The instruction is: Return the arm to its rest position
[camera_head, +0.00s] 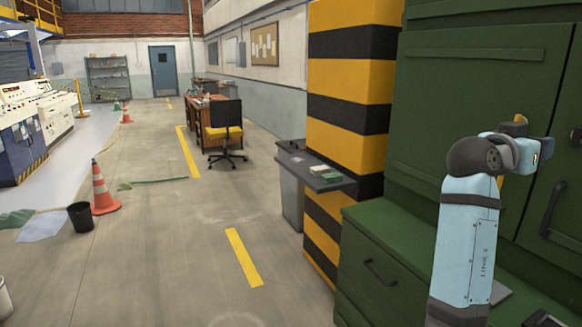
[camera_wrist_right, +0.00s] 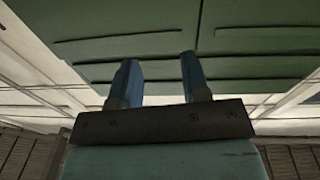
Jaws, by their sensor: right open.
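My right arm (camera_head: 466,240) rises from the bottom right of the head view, bent at a dark joint near the green cabinet. The end of the arm is beside the cabinet door, and its fingers cannot be made out there. In the right wrist view my right gripper (camera_wrist_right: 158,80) shows two blue fingers apart with nothing between them. A green panelled surface (camera_wrist_right: 140,45) lies beyond the fingertips. My left gripper is not in view.
The green cabinet (camera_head: 440,110) with a lower drawer unit (camera_head: 400,255) stands close on the right. A striped pillar (camera_head: 345,80) with a small shelf (camera_head: 315,172) is beside it. The floor (camera_head: 190,255) ahead is mostly clear. A cone (camera_head: 102,190) and black bin (camera_head: 80,216) stand left.

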